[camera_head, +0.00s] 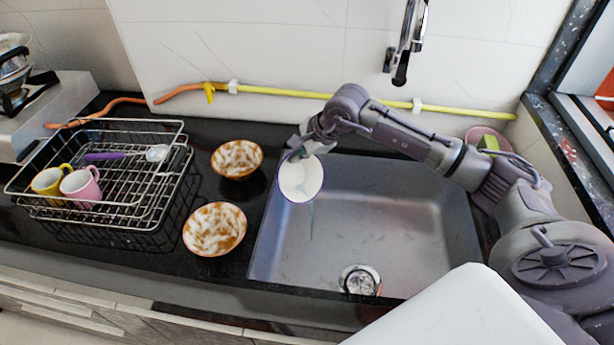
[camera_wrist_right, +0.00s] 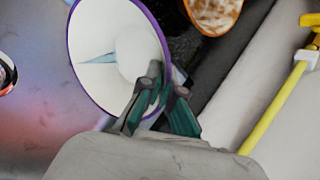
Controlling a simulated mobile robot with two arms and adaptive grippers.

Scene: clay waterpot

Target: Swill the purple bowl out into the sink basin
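The purple bowl (camera_head: 301,179), white inside with a purple rim, is tilted steeply over the left part of the sink basin (camera_head: 420,225). A thin bluish streak of liquid hangs below its lower edge in the head view. My right gripper (camera_head: 300,152) is shut on the bowl's rim and holds it above the basin. In the right wrist view the green-padded fingers (camera_wrist_right: 158,112) grip the edge of the bowl (camera_wrist_right: 110,45), and a bluish streak shows across its inside. My left gripper is not in view.
Two stained orange bowls, one behind (camera_head: 237,158) and one in front (camera_head: 215,229), stand on the black counter left of the sink. A wire dish rack (camera_head: 140,190) holds a yellow mug and a pink mug. The faucet (camera_head: 405,50) hangs above the basin's back; a yellow pipe (camera_head: 290,92) runs along the wall.

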